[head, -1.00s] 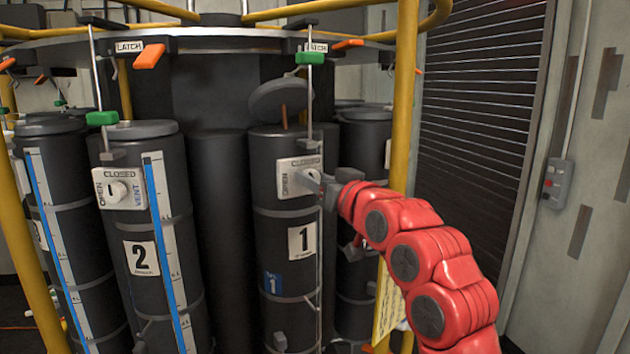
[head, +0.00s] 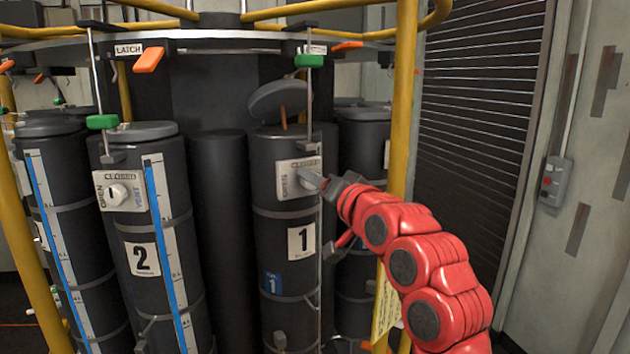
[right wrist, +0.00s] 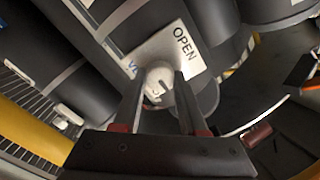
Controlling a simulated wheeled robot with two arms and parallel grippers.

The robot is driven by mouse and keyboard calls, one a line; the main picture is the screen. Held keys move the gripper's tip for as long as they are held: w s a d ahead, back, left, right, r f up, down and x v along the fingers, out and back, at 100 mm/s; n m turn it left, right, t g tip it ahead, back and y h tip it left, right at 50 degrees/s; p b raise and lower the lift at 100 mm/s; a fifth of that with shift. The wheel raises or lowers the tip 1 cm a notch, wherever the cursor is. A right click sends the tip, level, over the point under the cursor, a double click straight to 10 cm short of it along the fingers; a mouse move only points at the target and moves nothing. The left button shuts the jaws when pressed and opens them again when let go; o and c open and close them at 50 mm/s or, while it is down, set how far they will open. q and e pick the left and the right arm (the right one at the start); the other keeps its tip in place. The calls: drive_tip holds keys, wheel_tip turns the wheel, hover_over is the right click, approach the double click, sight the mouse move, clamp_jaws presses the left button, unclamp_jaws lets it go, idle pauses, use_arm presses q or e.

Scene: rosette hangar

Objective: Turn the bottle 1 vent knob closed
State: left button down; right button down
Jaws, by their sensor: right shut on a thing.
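Bottle 1 (head: 266,226) is a dark upright cylinder with a "1" label, and its lid (head: 277,99) is tilted up. Its pale vent plate (head: 288,168) is near the top. In the head view my right gripper (head: 316,181) reaches the plate from the right and hides the knob. In the right wrist view the round white vent knob (right wrist: 158,82) sits between the two fingers of my right gripper (right wrist: 157,92), which is shut on it. The word OPEN shows on the plate (right wrist: 187,58) beside it; the knob's exact pointing is hard to read. My left gripper is out of view.
Bottle 2 (head: 153,228) stands to the left with its own vent knob (head: 117,194). A yellow post (head: 402,110) rises behind my right arm. Green (head: 308,61) and orange (head: 149,58) handles hang from the ring above. A slatted shutter (head: 480,130) is at right.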

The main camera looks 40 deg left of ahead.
idle(0.3)
drive_tip(key=shift+c, duration=2.2)
unclamp_jaws()
drive_tip(key=b+v, duration=0.7)
drive_tip(key=v, duration=1)
drive_tip(key=shift+d, duration=0.25)
